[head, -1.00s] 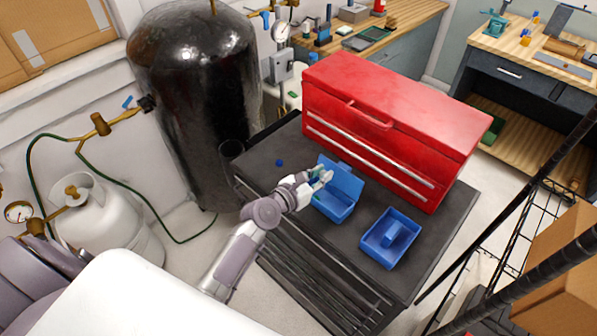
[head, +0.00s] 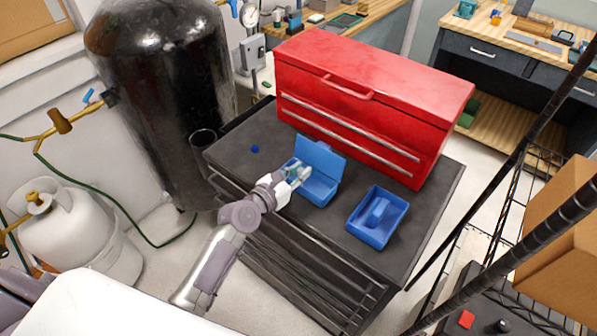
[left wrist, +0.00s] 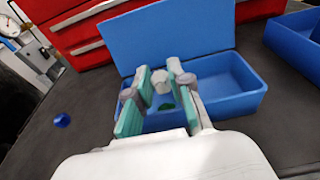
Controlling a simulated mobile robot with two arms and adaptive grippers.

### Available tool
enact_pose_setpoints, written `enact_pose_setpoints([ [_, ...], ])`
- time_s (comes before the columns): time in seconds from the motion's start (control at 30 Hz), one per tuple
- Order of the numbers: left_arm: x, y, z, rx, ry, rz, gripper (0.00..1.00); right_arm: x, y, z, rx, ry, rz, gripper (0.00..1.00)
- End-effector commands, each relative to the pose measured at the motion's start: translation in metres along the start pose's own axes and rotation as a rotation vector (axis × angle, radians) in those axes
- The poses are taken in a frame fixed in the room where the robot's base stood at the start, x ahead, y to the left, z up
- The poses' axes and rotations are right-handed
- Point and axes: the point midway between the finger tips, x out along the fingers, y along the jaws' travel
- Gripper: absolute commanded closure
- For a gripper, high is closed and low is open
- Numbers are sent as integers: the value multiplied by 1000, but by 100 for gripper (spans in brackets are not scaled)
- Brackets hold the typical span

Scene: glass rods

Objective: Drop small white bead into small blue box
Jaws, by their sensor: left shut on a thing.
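The small blue box (head: 318,190) stands on the dark cabinet top with its lid (head: 321,158) raised. It also shows in the left wrist view (left wrist: 228,82), lid upright at the back. My left gripper (head: 297,173) is over the box's left part. In the left wrist view its teal-padded fingers (left wrist: 160,85) are shut on the small white bead (left wrist: 161,80), held at the fingertips above the box opening. A small green thing (left wrist: 166,107) shows below the bead, seemingly inside the box. My right gripper is not in view.
A second blue box (head: 366,232), open with a raised middle piece, stands to the right. A small blue bead (head: 255,149) lies left of the lidded box. A red toolbox (head: 370,100) stands behind. A dark tank (head: 165,100) rises at the left.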

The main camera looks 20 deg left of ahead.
Motion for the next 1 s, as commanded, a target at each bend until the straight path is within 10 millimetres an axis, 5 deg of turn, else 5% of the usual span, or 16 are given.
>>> enact_pose_setpoints([
  [0.1,0,0,1,0,-1,0,95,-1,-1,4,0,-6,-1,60],
  [0.13,0,0,1,0,0,0,77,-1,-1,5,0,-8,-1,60],
  [0.3,0,0,1,0,0,0,51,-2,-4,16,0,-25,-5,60],
  [0.67,-4,0,0,-1,1,0,51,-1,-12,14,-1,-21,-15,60],
  [1.0,-68,0,-1,-2,2,0,51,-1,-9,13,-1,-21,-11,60],
])
